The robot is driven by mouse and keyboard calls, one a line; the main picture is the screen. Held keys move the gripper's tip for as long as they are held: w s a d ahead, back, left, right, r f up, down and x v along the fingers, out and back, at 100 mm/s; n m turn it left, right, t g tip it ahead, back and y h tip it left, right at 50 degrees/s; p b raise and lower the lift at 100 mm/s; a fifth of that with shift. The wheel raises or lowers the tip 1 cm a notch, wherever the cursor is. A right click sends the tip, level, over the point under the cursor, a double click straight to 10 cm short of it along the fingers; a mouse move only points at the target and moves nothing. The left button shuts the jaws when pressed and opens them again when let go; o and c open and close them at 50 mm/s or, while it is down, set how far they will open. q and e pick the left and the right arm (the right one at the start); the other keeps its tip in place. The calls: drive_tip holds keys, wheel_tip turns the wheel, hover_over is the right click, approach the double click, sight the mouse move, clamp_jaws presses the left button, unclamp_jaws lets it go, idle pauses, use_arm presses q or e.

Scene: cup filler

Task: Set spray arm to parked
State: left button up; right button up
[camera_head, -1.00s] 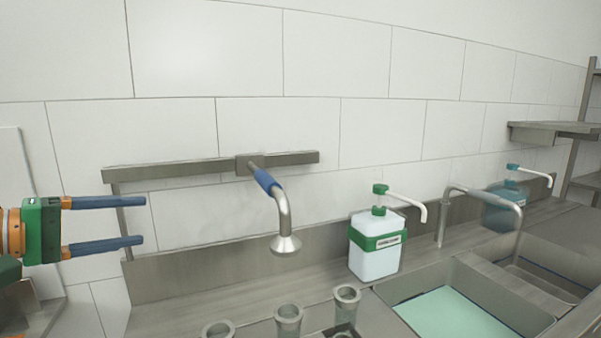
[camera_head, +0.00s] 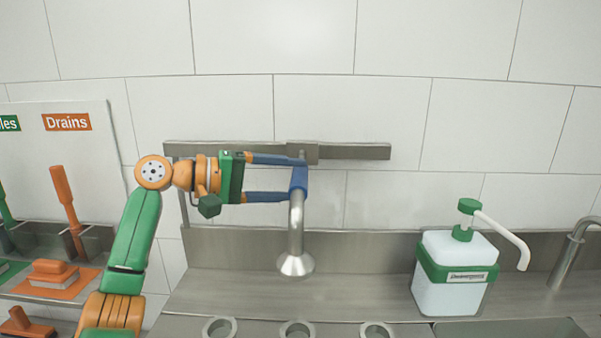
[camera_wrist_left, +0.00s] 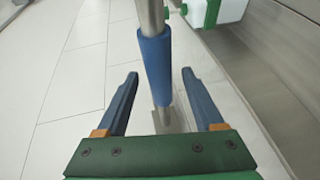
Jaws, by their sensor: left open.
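The spray arm (camera_head: 296,228) is a bent metal pipe with a blue grip sleeve (camera_head: 299,181) and a flared spray head (camera_head: 296,264) hanging down. It comes off a block on a metal wall rail (camera_head: 355,151). My left gripper (camera_head: 303,178) is open, with its two blue fingers reaching from the left toward the sleeve. In the left wrist view the sleeve (camera_wrist_left: 156,68) lies between the lines of the open fingers (camera_wrist_left: 158,90), with gaps on both sides. I cannot tell from the head view whether a finger touches it. My right gripper is not in view.
A white dispenser bottle (camera_head: 449,287) with a green band and pump stands on the counter to the right. Several round cup holders (camera_head: 297,330) line the front edge. A tool rack with orange brushes (camera_head: 67,205) is at the left. A metal tap (camera_head: 572,250) is far right.

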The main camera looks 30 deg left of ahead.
use_arm(q)
drive_tip(key=x, duration=0.3)
drive_tip(key=shift+s+a, duration=0.15)
drive_tip(key=shift+s, duration=0.1)
drive_tip(key=c, duration=0.6)
clamp_jaws()
idle(0.5)
